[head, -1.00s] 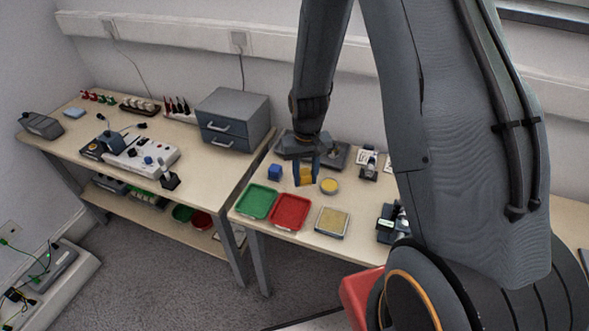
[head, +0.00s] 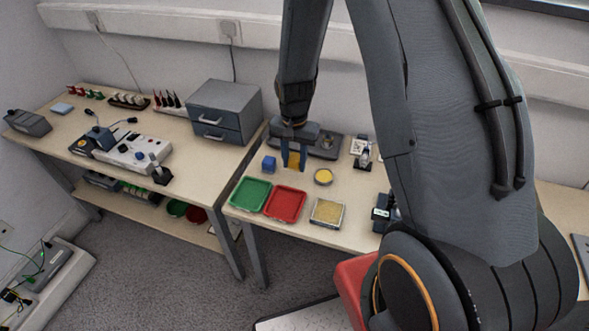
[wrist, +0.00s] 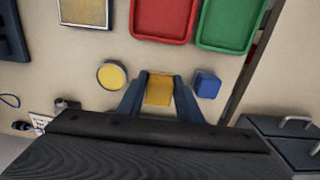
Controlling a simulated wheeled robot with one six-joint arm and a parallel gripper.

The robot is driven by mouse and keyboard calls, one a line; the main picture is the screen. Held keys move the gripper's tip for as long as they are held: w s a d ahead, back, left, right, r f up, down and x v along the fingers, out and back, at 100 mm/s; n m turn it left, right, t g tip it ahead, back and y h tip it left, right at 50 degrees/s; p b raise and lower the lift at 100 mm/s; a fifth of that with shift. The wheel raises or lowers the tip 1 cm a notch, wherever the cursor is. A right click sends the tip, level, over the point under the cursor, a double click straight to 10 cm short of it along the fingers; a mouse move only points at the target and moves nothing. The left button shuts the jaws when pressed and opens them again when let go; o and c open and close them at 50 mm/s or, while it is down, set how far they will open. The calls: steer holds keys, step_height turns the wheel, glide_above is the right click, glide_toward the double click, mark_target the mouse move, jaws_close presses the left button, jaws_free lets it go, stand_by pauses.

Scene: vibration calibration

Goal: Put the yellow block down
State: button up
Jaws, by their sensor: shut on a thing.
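The yellow block (wrist: 159,89) is between the two dark blue fingers of my gripper (wrist: 160,92), which is shut on it. In the head view the yellow block (head: 293,160) shows between the fingers of my gripper (head: 293,162), over the right-hand table behind the red tray. I cannot tell whether the block touches the table. A blue block (head: 268,164) stands just left of the gripper; in the wrist view this blue block (wrist: 207,84) is to the right of the fingers, apart from them.
A round yellow dish (head: 323,177) is right of the gripper. A green tray (head: 250,194), a red tray (head: 285,204) and a square yellow-filled tray (head: 327,212) line the front. A grey drawer unit (head: 224,110) stands at left. Bare tabletop lies around the block.

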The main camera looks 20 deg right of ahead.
mark_target(294, 167)
steer(key=shift+f+p, duration=0.45)
steer(key=shift+f, duration=1.55)
steer(key=shift+f, duration=0.2)
steer(key=o, duration=1.1)
